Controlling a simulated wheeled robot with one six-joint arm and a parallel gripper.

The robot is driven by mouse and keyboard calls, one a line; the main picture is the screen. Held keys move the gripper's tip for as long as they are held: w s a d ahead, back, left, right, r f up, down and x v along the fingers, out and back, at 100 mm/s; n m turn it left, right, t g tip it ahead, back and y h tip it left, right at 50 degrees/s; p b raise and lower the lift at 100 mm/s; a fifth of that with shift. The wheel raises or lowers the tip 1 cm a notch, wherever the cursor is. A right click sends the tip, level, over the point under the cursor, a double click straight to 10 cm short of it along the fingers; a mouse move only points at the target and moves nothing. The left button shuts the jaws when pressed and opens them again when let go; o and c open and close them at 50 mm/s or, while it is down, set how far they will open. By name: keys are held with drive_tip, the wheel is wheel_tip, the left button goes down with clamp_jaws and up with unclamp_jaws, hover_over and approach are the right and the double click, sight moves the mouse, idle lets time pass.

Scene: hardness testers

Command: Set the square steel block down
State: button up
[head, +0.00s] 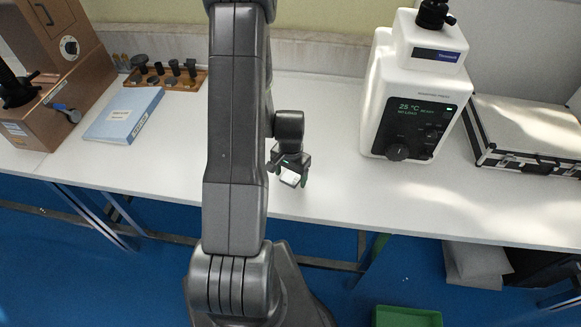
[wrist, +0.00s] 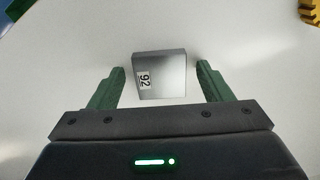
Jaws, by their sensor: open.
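The square steel block (wrist: 167,75) is grey with a white label reading 92. In the wrist view it lies flat between the two green fingers of my gripper (wrist: 160,88), with a small gap showing on either side. My gripper is open around the block, over the white bench top (head: 335,196). In the head view my gripper (head: 293,182) is low over the bench, right of my arm. The block (head: 290,178) shows there as a small pale patch at the fingers. Whether its underside touches the bench is hard to tell.
A white tester (head: 413,85) with a dark panel stands to the right, beside a black-and-silver case (head: 525,135). On the left are a blue book (head: 123,116), a wooden rack (head: 175,80) of dark parts and a brown machine (head: 60,65). The bench around my gripper is clear.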

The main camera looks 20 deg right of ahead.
sight(290, 178)
wheel_tip(290, 178, up, 12)
drive_tip(key=b, duration=0.1)
drive_tip(key=shift+b, duration=0.35)
drive_tip(key=shift+r, duration=0.1)
